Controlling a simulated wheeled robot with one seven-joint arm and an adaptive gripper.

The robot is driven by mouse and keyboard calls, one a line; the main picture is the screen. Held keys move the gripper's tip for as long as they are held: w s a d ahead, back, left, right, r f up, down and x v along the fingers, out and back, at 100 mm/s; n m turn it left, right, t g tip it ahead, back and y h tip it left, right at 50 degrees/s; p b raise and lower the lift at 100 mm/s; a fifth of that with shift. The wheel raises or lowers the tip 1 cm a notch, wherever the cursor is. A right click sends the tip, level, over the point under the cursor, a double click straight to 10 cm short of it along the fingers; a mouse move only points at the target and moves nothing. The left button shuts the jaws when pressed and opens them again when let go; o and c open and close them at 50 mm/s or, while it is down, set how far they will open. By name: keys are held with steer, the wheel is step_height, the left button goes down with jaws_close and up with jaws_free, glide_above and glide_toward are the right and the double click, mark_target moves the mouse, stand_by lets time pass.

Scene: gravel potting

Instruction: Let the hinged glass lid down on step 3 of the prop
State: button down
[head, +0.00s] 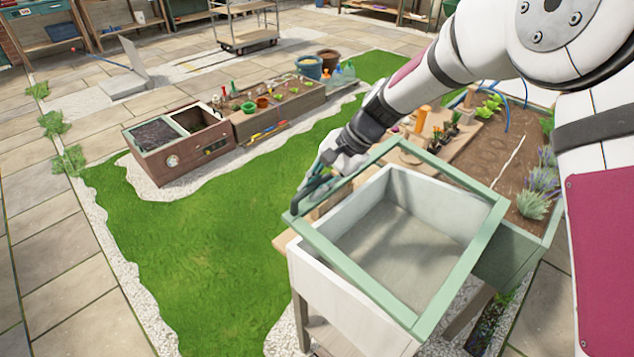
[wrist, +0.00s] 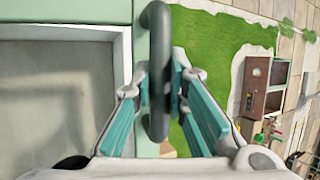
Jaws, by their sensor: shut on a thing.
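The hinged lid (head: 360,272) has a pale green frame around a clear pane and lies tilted over a white box (head: 330,300), with its left edge a little above the box rim. Its frame also shows in the wrist view (wrist: 122,70). A dark grey-green loop handle (wrist: 158,22) stands on the frame's edge. My gripper (head: 318,186) is at the lid's left edge. In the wrist view its teal fingers (wrist: 160,85) are closed on the handle from both sides. I cannot make out the prop or its steps in either view.
A planting bed (head: 500,165) with lavender and seedlings lies behind and right of the box. Green turf (head: 210,240) and pale gravel are to the left. A brown cabinet (head: 180,155) and a planter bench (head: 285,110) stand farther back.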

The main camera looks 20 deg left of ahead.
steer(key=shift+r, duration=0.1)
steer(key=c, duration=1.6)
jaws_free()
steer(key=shift+o, duration=0.2)
steer(key=v, duration=1.2)
steer(key=s+d+r+n+t+h, duration=0.1)
steer(key=s+d+r, duration=0.25)
steer(key=d, duration=0.35)
steer(key=s+d+r+t+h+p, duration=0.1)
steer(key=s+d+r+t, duration=0.15)
steer(key=d+r, duration=0.3)
steer(key=s+d+r+n+h, duration=0.1)
steer(key=s+d+r, duration=0.25)
steer(key=d, duration=0.45)
steer(key=s+d+n+t+h+p, duration=0.1)
steer(key=s+d+t+h, duration=0.2)
steer(key=s+d, duration=1.3)
steer(key=shift+s+f+p, duration=0.3)
steer(key=shift+s+f, duration=0.2)
steer(key=shift+s, duration=0.55)
